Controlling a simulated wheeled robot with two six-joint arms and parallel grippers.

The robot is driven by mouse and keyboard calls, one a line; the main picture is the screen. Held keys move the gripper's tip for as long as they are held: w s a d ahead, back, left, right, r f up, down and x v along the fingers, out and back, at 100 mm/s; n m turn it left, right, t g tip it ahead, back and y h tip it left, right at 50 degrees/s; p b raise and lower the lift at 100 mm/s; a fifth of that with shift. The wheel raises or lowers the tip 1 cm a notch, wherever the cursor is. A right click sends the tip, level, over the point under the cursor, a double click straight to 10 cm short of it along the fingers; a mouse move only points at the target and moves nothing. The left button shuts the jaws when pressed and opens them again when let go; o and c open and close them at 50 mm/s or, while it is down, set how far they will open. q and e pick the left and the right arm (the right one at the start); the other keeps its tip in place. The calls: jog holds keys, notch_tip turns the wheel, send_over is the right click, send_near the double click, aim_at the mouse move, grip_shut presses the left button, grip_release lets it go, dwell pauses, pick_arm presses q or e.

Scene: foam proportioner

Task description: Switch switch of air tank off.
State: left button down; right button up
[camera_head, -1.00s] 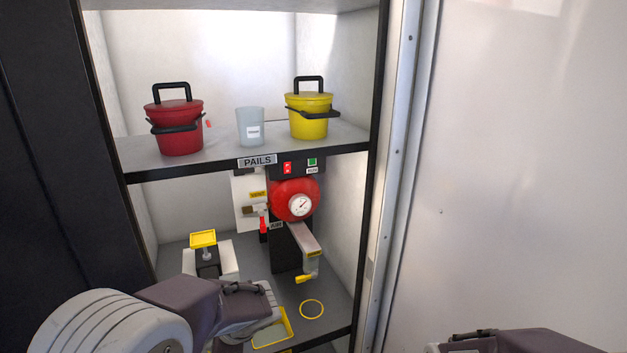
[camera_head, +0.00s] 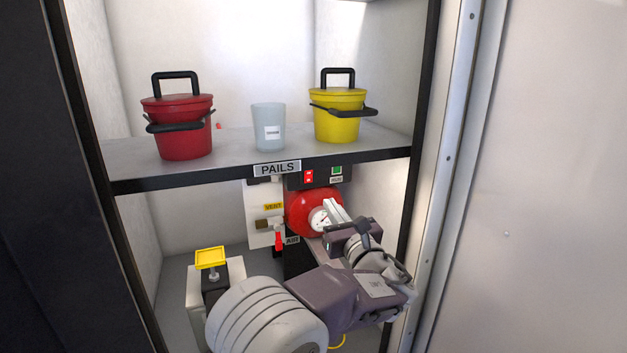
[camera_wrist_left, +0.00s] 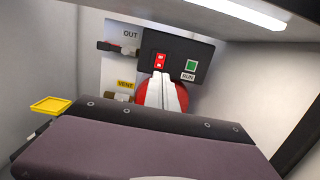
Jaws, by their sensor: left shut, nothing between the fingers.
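A small red switch (camera_head: 308,176) sits on a black panel under the shelf, above the round red air tank (camera_head: 306,205) with its white gauge. In the left wrist view the switch (camera_wrist_left: 159,61) is in full view, just beyond my fingertips. My left gripper (camera_head: 331,207) is shut and empty, in front of the tank, below and right of the switch in the head view. Its pale fingers (camera_wrist_left: 162,78) point up at the panel, just under the switch, and appear apart from it. The gripper covers part of the gauge. My right gripper is out of view.
A green RUN light (camera_head: 337,170) is right of the switch. A red lever (camera_head: 279,238) stands by the AIR label. The shelf edge (camera_head: 200,179) runs above, carrying a red pail (camera_head: 178,130), a cup (camera_head: 268,128) and a yellow pail (camera_head: 338,120). The cabinet post (camera_head: 405,200) is close right.

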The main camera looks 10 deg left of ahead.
aim_at(308, 173)
pick_arm(q)
jog(key=p+x, duration=0.3)
jog(key=x, duration=1.1)
